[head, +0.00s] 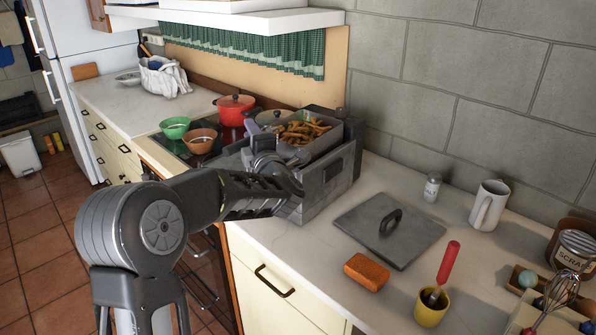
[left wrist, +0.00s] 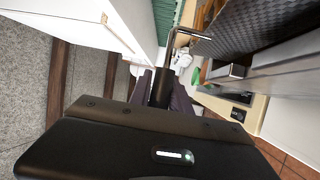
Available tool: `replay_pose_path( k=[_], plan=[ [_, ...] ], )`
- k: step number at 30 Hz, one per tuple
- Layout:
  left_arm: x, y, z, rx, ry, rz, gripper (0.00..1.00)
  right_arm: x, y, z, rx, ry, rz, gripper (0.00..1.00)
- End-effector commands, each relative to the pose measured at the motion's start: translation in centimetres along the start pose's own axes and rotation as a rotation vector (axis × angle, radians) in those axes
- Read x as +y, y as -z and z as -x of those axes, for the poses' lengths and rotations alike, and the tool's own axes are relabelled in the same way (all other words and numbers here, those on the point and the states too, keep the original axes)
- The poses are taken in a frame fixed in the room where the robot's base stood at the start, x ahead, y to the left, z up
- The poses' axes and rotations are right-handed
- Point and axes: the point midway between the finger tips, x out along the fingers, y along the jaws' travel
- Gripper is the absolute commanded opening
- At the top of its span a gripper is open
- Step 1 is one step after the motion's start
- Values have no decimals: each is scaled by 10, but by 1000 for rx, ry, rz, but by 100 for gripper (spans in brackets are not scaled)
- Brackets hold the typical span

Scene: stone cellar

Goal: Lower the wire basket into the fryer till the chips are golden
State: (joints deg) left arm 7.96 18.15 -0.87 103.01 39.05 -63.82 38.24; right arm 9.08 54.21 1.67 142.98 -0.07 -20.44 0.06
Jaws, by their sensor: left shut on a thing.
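The wire basket (head: 328,139) is at the top of the grey fryer (head: 332,184), its upper part above the fryer's rim. It holds brown chips (head: 302,130). How deep the basket sits and any oil inside are hidden. My left gripper (head: 270,141) is at the fryer's left side, shut on the basket's handle. In the left wrist view, the purple fingers (left wrist: 163,92) close around the dark handle grip (left wrist: 162,84), and a bent metal rod runs from it towards the basket's dark mesh (left wrist: 262,38). My right gripper is not in view.
A flat grey lid (head: 385,240) lies on the counter right of the fryer, near an orange sponge (head: 367,271), a yellow pot (head: 431,308), a shaker (head: 432,188) and a white mug (head: 488,206). Left of the fryer, a red pot (head: 236,110) and bowls (head: 174,128) crowd the hob.

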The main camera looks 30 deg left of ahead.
Motion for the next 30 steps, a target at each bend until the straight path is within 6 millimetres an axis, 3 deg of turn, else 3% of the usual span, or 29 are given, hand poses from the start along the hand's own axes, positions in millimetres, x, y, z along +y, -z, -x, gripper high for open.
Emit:
replay_pose_path(
  k=[13, 30],
  plan=[
    [7, 0, -1, 1, -5, 4, 0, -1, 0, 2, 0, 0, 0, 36],
    [54, 3, -6, 1, -5, 4, 0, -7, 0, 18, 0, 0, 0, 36]
  ],
)
